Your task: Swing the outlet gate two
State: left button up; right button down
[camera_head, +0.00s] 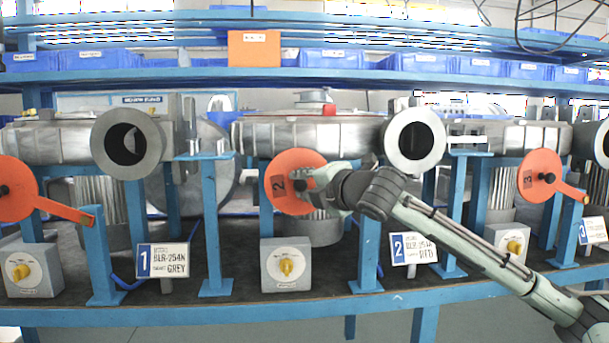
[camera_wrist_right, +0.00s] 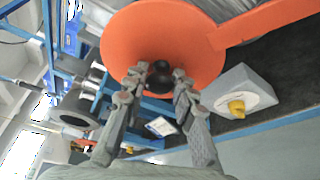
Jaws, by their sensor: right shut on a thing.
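Outlet gate two is an orange disc (camera_head: 283,163) marked 2, left of and below the open grey outlet pipe (camera_head: 414,141) above plate 2 (camera_head: 413,249). The pipe mouth is uncovered. My right gripper (camera_head: 312,184) is at the right part of the disc and hides some of it and its arm. In the right wrist view, the disc (camera_wrist_right: 125,35) fills the top, with its orange arm (camera_wrist_right: 262,22) running to the upper right. The right gripper's fingers (camera_wrist_right: 155,82) are shut around the black knob (camera_wrist_right: 158,74) on the disc's face. My left gripper is not in view.
Gate one (camera_head: 15,188) and gate three (camera_head: 542,172) are similar orange discs on arms. A control box with a yellow knob (camera_head: 286,268) stands below gate two. Blue posts (camera_head: 367,240) rise from the bench. Shelves with blue bins (camera_head: 330,59) run above.

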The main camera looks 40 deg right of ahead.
jog(key=shift+a+f, duration=0.1)
jog(key=shift+f, duration=0.2)
jog(key=c, duration=1.2)
grip_release()
jog(key=v, duration=1.1)
jog(key=shift+s, duration=0.4)
jog(key=shift+r, duration=0.1)
